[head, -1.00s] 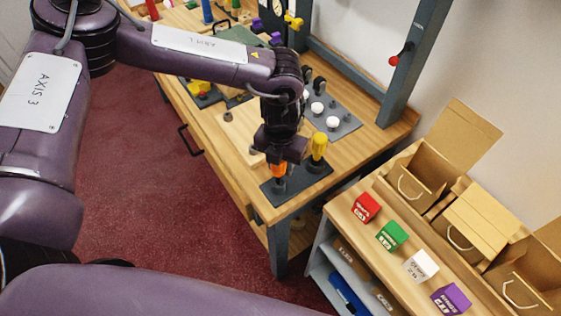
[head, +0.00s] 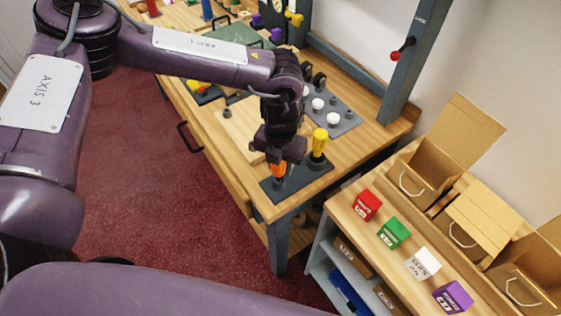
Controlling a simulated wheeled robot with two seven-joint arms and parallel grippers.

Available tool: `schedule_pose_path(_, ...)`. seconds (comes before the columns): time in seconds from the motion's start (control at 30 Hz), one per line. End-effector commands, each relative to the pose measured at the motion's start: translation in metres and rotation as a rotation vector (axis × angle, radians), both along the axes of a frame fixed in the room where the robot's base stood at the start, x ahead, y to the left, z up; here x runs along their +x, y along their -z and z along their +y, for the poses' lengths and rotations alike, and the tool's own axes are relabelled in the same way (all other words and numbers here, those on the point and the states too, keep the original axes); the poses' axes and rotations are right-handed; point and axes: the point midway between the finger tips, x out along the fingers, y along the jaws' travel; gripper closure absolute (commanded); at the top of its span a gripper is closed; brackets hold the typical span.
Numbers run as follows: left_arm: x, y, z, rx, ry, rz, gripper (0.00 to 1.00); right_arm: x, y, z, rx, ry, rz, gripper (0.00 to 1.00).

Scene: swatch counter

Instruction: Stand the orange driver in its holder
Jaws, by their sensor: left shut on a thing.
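The orange driver (head: 278,170) is under my left gripper (head: 279,160) at the near end of the workbench. My left gripper is shut on the driver's orange handle, and the fingers hide its upper part. The driver looks upright, with its lower end at the dark holder plate (head: 308,182). I cannot tell how deep it sits in the holder. A yellow-handled driver (head: 318,143) stands upright on the same plate, just right of my gripper. My right gripper is not in view.
A grey plate with white knobs (head: 342,122) lies behind the holder. A pale wooden board (head: 236,127) lies left of my gripper. A lower shelf at right carries a red cube (head: 367,204), a green cube (head: 393,233) and others, beside open cardboard boxes (head: 430,170).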

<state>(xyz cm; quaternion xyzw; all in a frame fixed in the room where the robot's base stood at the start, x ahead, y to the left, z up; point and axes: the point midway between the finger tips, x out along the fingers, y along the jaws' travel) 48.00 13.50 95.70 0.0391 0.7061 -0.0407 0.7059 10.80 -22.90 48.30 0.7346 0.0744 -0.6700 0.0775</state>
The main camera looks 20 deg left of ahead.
Motion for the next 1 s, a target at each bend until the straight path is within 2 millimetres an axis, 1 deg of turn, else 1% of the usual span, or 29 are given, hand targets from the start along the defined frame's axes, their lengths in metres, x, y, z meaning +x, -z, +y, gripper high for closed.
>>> schedule_pose_path(0.27,0.000,0.000,0.000,0.000,-0.001,0.000,0.95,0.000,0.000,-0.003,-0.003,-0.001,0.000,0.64)
schedule_pose_path(0.8,0.000,0.015,0.000,0.000,-0.001,0.000,0.95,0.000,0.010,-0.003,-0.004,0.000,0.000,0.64)
schedule_pose_path(1.0,0.001,0.015,0.000,0.000,-0.001,0.000,0.95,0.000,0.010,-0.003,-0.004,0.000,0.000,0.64)
